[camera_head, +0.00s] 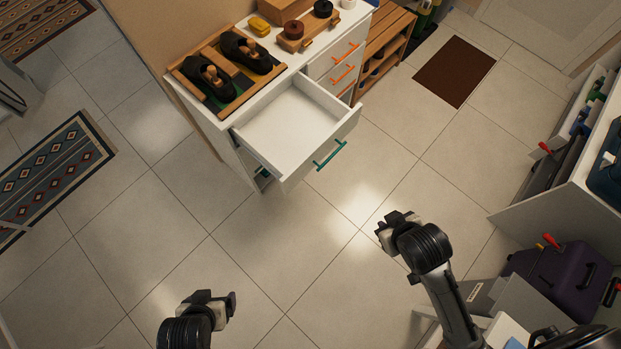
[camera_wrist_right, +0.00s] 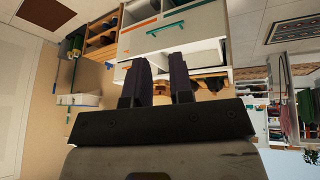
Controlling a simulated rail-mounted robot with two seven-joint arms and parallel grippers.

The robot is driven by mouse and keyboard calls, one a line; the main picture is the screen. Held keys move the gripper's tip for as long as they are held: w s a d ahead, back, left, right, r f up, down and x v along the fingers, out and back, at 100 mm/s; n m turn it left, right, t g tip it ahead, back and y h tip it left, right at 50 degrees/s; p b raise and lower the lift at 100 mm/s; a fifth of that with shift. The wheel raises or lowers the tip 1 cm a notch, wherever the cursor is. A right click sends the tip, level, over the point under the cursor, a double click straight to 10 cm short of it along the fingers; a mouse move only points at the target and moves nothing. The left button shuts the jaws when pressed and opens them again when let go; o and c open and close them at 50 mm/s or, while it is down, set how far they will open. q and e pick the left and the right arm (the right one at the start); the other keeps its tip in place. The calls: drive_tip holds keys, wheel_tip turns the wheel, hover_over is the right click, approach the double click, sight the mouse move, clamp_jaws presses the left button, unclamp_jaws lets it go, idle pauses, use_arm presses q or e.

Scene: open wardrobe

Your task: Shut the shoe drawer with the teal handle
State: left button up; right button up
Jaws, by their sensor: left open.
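The white shoe drawer (camera_head: 283,125) is pulled out of the white cabinet and looks empty inside. Its teal handle (camera_head: 330,155) is on the front panel and also shows in the right wrist view (camera_wrist_right: 165,28). My right gripper (camera_head: 388,230) is to the right of and nearer than the drawer front, apart from it. Its two dark fingers (camera_wrist_right: 164,80) are spread with nothing between them. My left gripper (camera_head: 222,302) is low in the head view, well away from the drawer, open and empty.
Dark shoes on a wooden tray (camera_head: 226,68) stand on the cabinet top. Closed drawers with orange handles (camera_head: 343,75) are to the right, then a wooden shoe rack (camera_head: 386,38). A purple suitcase (camera_head: 560,280) stands at lower right. The tiled floor before the drawer is clear.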

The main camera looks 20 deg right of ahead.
drive_tip(key=w+f+b, duration=0.2)
drive_tip(key=f+b, duration=0.4)
drive_tip(key=f, duration=0.1)
drive_tip(key=w+f+n+b, duration=0.1)
drive_tip(key=w+f+b, duration=0.1)
drive_tip(key=f+b, duration=0.4)
drive_tip(key=w+d+f+n+b, duration=0.1)
drive_tip(key=w+f+b, duration=0.1)
drive_tip(key=f+b, duration=0.5)
drive_tip(key=shift+w+f+t, duration=0.2)
drive_tip(key=shift+f+t, duration=0.2)
drive_tip(key=shift+f, duration=0.1)
clamp_jaws()
drive_tip(key=m+t+y+b, duration=0.95)
drive_tip(key=m+b, duration=0.35)
drive_tip(key=m, duration=0.3)
approach(305, 169)
drive_tip(key=b+x, duration=0.1)
drive_tip(key=x, duration=0.1)
drive_tip(key=b+x, duration=0.1)
drive_tip(key=x, duration=0.2)
drive_tip(key=shift+w+a+f, duration=0.1)
drive_tip(key=shift+w+f, duration=0.15)
drive_tip(key=shift+w, duration=0.05)
drive_tip(key=shift+x, duration=0.95)
